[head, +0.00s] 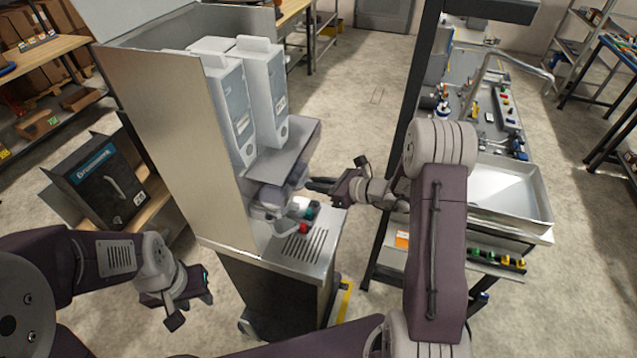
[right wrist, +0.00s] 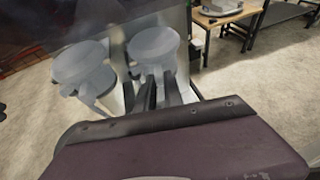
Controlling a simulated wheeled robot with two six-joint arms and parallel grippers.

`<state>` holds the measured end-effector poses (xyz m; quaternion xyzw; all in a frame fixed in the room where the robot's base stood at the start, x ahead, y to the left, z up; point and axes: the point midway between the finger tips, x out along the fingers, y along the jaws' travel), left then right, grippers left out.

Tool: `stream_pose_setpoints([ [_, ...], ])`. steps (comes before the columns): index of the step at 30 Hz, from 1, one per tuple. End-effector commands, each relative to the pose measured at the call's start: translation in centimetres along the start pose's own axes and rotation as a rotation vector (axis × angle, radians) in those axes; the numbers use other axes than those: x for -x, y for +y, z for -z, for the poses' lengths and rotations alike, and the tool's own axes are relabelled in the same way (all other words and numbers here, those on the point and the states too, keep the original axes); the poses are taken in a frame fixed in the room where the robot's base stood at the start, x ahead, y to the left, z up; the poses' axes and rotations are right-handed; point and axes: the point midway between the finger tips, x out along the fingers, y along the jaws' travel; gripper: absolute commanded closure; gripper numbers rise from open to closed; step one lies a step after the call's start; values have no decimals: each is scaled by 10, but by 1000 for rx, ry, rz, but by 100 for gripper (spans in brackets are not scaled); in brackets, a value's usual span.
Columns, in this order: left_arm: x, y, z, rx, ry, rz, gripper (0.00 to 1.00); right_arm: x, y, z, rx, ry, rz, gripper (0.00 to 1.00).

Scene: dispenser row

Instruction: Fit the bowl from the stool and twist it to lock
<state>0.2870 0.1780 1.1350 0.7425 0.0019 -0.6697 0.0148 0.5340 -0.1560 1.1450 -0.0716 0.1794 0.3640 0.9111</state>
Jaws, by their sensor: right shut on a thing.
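The steel dispenser (head: 176,130) stands left of centre in the head view, with two pale hoppers side by side. Two pale rounded bowl-like pieces sit low under its grey shelf, the nearer one (head: 265,203) partly covered. The right wrist view shows two round grey pieces, one at left (right wrist: 80,62) and one (right wrist: 153,44) just beyond my fingers. My right gripper (head: 312,185) reaches in from the right. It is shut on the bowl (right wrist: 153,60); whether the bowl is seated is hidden. My left gripper (head: 192,300) hangs empty before the dispenser, fingers apart. I cannot identify the stool.
A slotted drip tray (head: 303,250) with small red and teal items lies below the bowls. A dark box (head: 105,182) stands at left. A workbench with a metal sink (head: 508,190) and a black post are at right. Open floor lies behind.

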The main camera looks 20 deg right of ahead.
Motion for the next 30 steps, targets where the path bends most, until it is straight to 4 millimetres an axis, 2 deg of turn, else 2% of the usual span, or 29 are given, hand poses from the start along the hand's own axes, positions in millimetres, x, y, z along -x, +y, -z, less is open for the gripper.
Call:
stream_pose_setpoints([
  [3,-8,0,-1,0,0,0,64,-1,7,2,-27,1,65,100],
  [30,-52,-1,-5,0,0,0,64,-5,22,0,-103,-3,258,100],
])
